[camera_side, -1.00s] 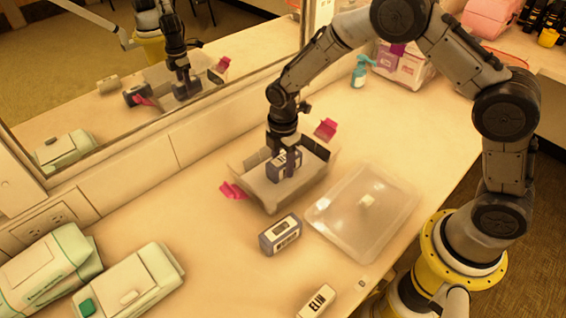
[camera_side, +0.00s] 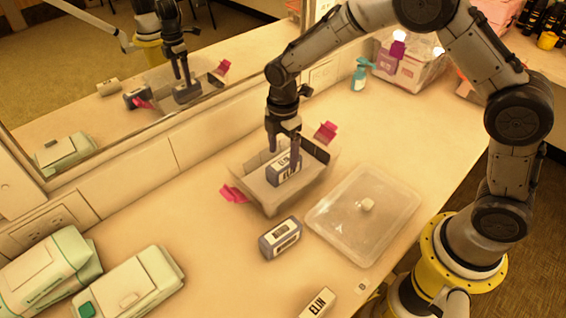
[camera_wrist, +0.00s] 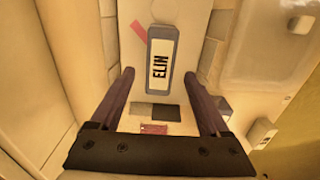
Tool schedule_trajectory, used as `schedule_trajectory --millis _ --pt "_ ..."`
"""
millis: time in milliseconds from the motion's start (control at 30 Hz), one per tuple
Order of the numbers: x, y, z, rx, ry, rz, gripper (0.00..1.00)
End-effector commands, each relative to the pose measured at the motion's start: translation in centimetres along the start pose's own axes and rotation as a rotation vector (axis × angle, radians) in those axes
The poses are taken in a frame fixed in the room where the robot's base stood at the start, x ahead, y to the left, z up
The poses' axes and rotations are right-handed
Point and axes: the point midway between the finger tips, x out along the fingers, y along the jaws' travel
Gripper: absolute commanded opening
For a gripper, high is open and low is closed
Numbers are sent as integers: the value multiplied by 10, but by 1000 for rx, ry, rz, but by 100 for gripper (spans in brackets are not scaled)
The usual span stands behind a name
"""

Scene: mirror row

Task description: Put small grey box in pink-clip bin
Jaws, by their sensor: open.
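The pink-clip bin (camera_side: 262,200) is a clear open bin on the counter. It has a pink clip (camera_side: 326,131) at its far right end and another (camera_side: 232,192) at its near left end. A small grey box (camera_side: 284,172) with a white label stands inside the bin. Its label reads ELIN in the wrist view (camera_wrist: 161,62). My gripper (camera_side: 284,158) is over the bin, fingers pointing down and apart. In the wrist view, the open fingertips (camera_wrist: 159,76) are on either side of the box with gaps. The bin floor under the box is partly hidden.
A second grey labelled box (camera_side: 281,238) lies in front of the bin. A clear lid (camera_side: 340,222) lies to its right. A white ELIN box (camera_side: 318,301) is near the front edge. A mirror (camera_side: 120,110) stands behind; pale green cases (camera_side: 130,285) lie at left.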

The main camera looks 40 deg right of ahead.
Motion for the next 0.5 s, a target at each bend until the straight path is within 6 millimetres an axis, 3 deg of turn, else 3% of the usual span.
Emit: schedule_trajectory --millis 200,500 --pt "-42 0 0 0 1 2 80" --pt "-65 0 0 0 0 -1 80"
